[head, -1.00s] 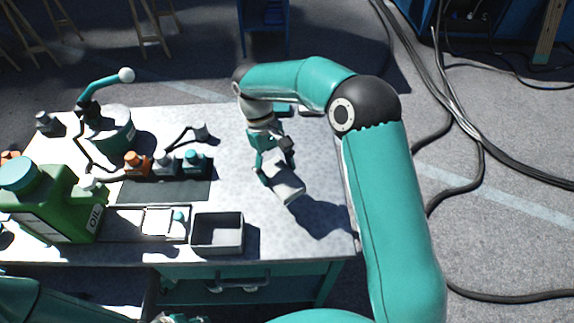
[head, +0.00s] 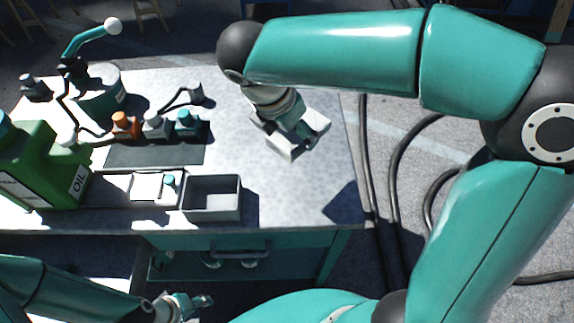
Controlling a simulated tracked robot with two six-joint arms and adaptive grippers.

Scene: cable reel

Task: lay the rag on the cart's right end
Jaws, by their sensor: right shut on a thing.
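The rag (head: 283,150) is a pale grey folded piece. My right gripper (head: 300,136) is shut on it, reaching down from the arm, and rag shows on both sides of the fingers. The rag seems to hang above the cart's right end (head: 325,180), a bare speckled light-grey top; a dark shadow lies on it near the front right corner. I cannot tell the exact height of the rag over the top. My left gripper (head: 188,303) is low at the bottom of the view, in front of the cart, away from the rag; its fingers are small and unclear.
A grey open bin (head: 212,212) stands at the cart's front edge. Left of it are a white pad (head: 148,186), a dark mat (head: 150,153) with several small bottles behind, a green oil can (head: 45,165) and a teal-handled pot (head: 97,98). Cables (head: 397,190) lie on the floor right of the cart.

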